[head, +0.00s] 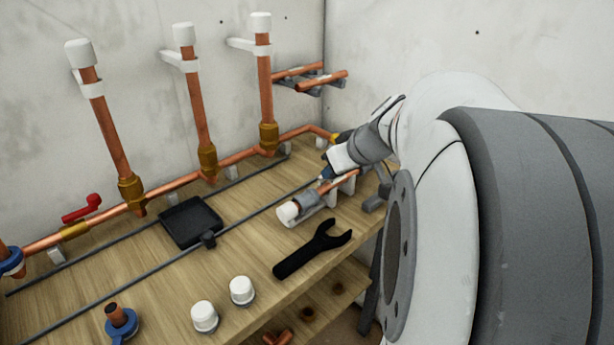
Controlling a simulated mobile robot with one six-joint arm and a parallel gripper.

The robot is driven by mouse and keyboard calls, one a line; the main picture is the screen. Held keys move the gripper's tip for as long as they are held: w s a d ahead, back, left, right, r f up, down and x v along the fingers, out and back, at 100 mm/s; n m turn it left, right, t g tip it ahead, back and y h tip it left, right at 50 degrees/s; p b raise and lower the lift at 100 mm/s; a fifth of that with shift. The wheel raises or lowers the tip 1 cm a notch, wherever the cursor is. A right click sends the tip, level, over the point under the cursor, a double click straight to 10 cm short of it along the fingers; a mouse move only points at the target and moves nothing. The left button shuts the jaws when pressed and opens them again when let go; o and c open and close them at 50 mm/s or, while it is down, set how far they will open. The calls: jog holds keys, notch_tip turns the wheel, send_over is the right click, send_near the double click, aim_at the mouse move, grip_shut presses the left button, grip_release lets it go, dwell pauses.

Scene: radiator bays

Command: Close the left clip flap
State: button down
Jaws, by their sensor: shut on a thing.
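A short copper pipe (341,184) lies in a white clip bracket (329,201) near the right end of the wooden bench. A grey sleeve and a white cap (288,212) are at its near-left end. My gripper (325,174) is at the far side of this pipe, tilted down to the left, with its blue tips low beside the bracket. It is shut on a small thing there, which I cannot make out. The left clip flap is too small and too covered by my gripper to tell its angle.
A black wrench (312,248) lies in front of the bracket. White caps (242,290), a black tray (190,221) and a thin dark rod (150,266) are on the bench. Copper pipes (196,117) line the wall behind. My arm fills the right side.

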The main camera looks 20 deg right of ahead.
jog(key=shift+s+d+f+t+y+b, duration=0.2)
jog(key=shift+f+t+b, duration=0.45)
jog(key=shift+b, duration=2.3)
jog(key=shift+s+f+t+y+b, duration=0.2)
jog(key=shift+s+f+t+b, duration=0.4)
jog(key=shift+b, duration=2.35)
jog(key=shift+w+t+b, duration=0.2)
jog(key=shift+t+b, duration=0.25)
jog(key=shift+b, duration=0.75)
jog(key=shift+s+r+t+b, duration=0.1)
jog(key=shift+t+b, duration=0.2)
jog(key=shift+b, duration=1.05)
jog(key=shift+y, duration=0.3)
jog(key=c, duration=1.3)
grip_release()
jog(key=shift+c, duration=0.2)
jog(key=shift+r, duration=0.1)
